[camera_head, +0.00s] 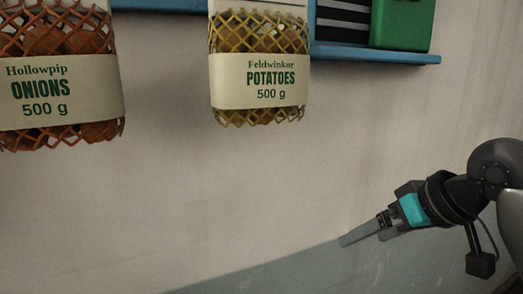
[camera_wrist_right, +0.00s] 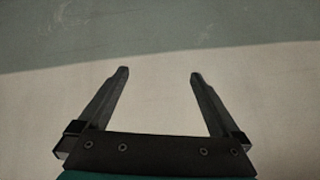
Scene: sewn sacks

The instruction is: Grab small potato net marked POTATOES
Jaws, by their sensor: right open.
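The potato net (camera_head: 258,62) hangs at the top middle of the head view. It is a yellow mesh with a cream band reading Feldwinker POTATOES 500 g, and its top is cut off by the frame. My right gripper (camera_head: 362,236) is below and to the right of the net, well apart from it, pointing left. In the right wrist view my right gripper (camera_wrist_right: 158,75) shows two spread fingers with nothing between them, only the plain wall behind. My left gripper is in neither view.
An orange onion net (camera_head: 62,88) marked Hollowpip ONIONS 500 g hangs at the left. A blue shelf (camera_head: 385,54) at the top right holds a green object (camera_head: 402,22) and a black striped one (camera_head: 342,22). Bare wall (camera_head: 200,190) fills the space below the nets.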

